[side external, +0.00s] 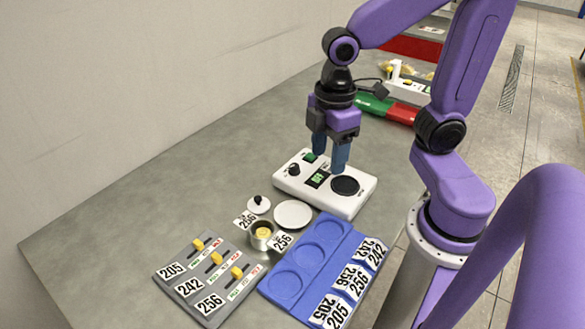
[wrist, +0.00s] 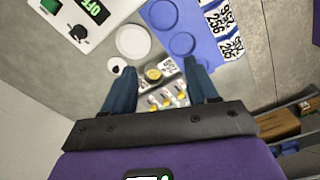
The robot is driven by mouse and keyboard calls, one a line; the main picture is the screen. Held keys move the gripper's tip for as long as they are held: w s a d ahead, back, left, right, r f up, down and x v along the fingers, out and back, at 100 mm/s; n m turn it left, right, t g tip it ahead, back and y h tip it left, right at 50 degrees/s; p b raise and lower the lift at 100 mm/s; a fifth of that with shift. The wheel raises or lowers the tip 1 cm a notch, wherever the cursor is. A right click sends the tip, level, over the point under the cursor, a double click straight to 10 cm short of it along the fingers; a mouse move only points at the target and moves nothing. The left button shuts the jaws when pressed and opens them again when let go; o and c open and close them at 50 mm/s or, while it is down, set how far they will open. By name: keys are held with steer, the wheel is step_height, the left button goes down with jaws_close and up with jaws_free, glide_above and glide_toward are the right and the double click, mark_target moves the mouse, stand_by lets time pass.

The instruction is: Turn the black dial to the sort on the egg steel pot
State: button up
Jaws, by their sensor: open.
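The black dial (side external: 293,170) sits on the left end of a white device (side external: 340,203); it also shows in the wrist view (wrist: 78,33). The device has a green button, a lit display (side external: 317,179) that seems to read OFF, and a round black pad (side external: 345,185). The small steel pot (side external: 262,240) holds something yellow and stands between two tags reading 256; it shows in the wrist view (wrist: 153,75). My gripper (side external: 330,160) is open and empty, pointing down above the device, to the right of the dial. Its fingers are apart in the wrist view (wrist: 162,90).
A white plate (side external: 293,214) and a black-knobbed lid (side external: 259,204) lie near the pot. A blue tray (side external: 290,312) has round recesses and number tags. A grey panel (side external: 205,308) carries three yellow sliders marked 205, 242, 256. The table's left side is clear.

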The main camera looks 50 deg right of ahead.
steer(key=w+d, duration=0.4)
steer(key=w, duration=0.6)
glide_above(295, 165)
steer(key=shift+n, duration=0.4)
step_height(295, 165, down, 16)
steer(key=shift+f, duration=0.25)
steer(key=c, duration=1.1)
